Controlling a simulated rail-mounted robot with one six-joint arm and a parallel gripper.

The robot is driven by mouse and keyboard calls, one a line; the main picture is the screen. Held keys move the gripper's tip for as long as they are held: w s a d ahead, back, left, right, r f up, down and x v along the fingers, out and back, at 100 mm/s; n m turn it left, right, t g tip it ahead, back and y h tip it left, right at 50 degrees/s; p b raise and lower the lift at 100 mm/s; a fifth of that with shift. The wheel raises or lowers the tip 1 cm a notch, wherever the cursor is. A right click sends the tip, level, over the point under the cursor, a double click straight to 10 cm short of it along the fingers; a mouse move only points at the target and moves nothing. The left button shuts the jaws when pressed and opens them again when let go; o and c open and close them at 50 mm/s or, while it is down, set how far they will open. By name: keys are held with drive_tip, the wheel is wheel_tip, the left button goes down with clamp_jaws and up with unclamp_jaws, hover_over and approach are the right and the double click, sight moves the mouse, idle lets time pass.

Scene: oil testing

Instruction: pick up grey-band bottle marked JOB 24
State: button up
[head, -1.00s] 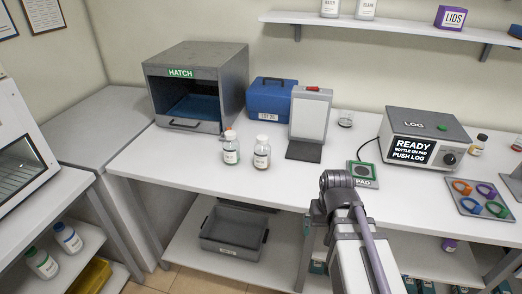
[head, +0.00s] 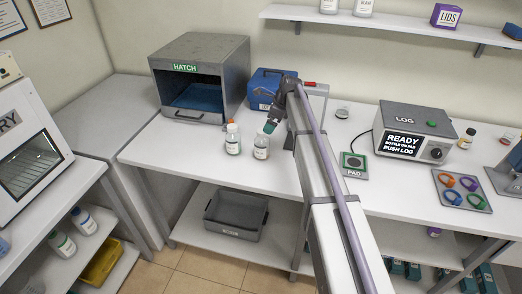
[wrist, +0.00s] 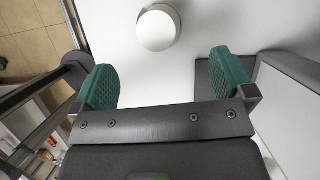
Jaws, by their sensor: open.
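Two small white-labelled bottles stand upright side by side on the bench in the head view.
The hatch box (head: 200,80) stands behind left, and a blue case (head: 266,82) is partly hidden by my arm. A panel on a dark stand (wrist: 290,90) is close beside the right finger. The pad (head: 354,163) and log box (head: 415,125) are to the right.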

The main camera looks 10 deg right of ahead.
sight(262, 136)
drive_tip(key=b+x, duration=0.2)
drive_tip(key=x, duration=0.1)
drive_tip(key=shift+f, duration=0.4)
drive_tip(key=shift+a+r, duration=0.1)
drive_tip(key=b+x, duration=0.4)
drive_tip(key=x, duration=0.1)
drive_tip(key=shift+a+b, duration=0.15)
drive_tip(key=shift+b, duration=0.15)
drive_tip(key=shift+c, duration=0.2)
drive_tip(key=c, duration=1.5)
drive_tip(key=shift+r, duration=0.1)
drive_tip(key=shift+c, duration=0.2)
